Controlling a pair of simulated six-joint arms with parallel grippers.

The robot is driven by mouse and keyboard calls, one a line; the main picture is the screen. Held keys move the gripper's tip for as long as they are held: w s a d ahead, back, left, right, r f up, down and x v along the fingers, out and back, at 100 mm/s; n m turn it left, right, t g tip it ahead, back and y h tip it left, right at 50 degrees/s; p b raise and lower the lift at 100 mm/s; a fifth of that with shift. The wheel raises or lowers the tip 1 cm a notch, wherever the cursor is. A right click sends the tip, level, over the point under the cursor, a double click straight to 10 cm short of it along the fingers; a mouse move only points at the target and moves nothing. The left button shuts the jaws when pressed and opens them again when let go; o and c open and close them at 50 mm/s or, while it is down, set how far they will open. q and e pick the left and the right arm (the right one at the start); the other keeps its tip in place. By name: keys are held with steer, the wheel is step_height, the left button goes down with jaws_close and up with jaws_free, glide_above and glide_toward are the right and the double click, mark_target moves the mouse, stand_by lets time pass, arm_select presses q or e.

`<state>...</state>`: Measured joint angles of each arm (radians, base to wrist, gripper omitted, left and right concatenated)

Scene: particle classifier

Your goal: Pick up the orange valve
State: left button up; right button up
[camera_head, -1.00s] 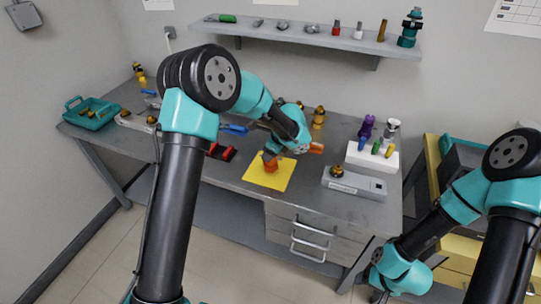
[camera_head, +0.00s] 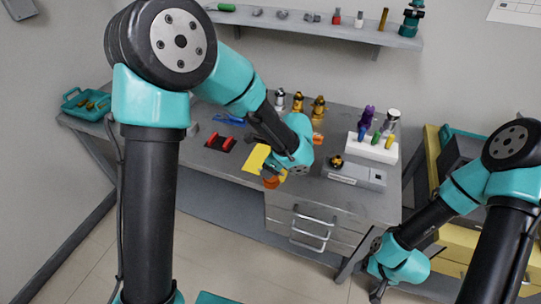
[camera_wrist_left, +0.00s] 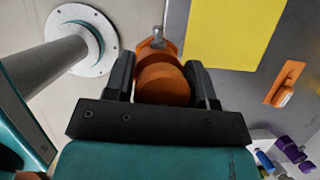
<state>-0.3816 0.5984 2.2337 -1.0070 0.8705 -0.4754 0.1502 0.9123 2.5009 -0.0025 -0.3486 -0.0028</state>
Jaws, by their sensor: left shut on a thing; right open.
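The orange valve (camera_wrist_left: 163,80) is between the two black fingers of my left gripper (camera_wrist_left: 160,82) in the left wrist view. Its round orange body faces the camera, with a grey metal piece at its far end. In the head view the valve (camera_head: 271,182) shows below my left gripper (camera_head: 270,174), just past the front edge of the bench and near the yellow sheet. My left gripper is shut on it. My right gripper (camera_head: 378,292) hangs low at the bottom of the head view, away from the bench, and is open.
The yellow sheet (camera_head: 254,160) lies on the grey bench (camera_head: 232,171), partly hidden by my left arm. Another orange piece (camera_wrist_left: 286,84) lies beside it. A white rack (camera_head: 372,148) with coloured items and a grey scale (camera_head: 362,175) stand to the right.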

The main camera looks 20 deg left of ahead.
arm_select(q)
steer(key=shift+s+d+r, duration=0.1)
steer(key=shift+s+d, duration=0.1)
steer(key=shift+s, duration=0.45)
